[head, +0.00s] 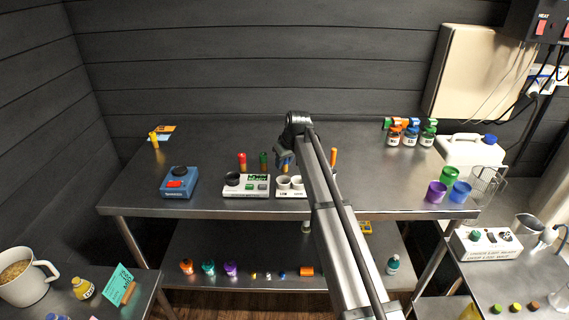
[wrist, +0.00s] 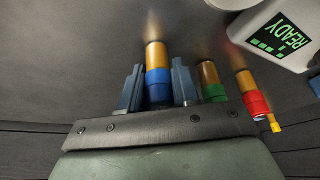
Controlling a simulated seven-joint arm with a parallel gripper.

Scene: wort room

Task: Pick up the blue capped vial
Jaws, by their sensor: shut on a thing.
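The blue capped vial (wrist: 158,84) has an amber body and a blue cap. In the wrist view it sits between the two fingers of my gripper (wrist: 157,88), which are shut on it at the blue cap. In the head view my gripper (head: 285,158) points down over the table, behind the white device. The vial shows there only as a small amber and blue patch (head: 285,168), mostly covered by the gripper. I cannot tell whether its base touches the table.
A green capped vial (wrist: 210,82) and a red capped vial (wrist: 252,95) stand beside the held one. An orange vial (head: 333,157) stands to the right. White devices (head: 246,191) and a blue device (head: 179,183) are in front. Purple, green and blue cups (head: 437,192) stand far right.

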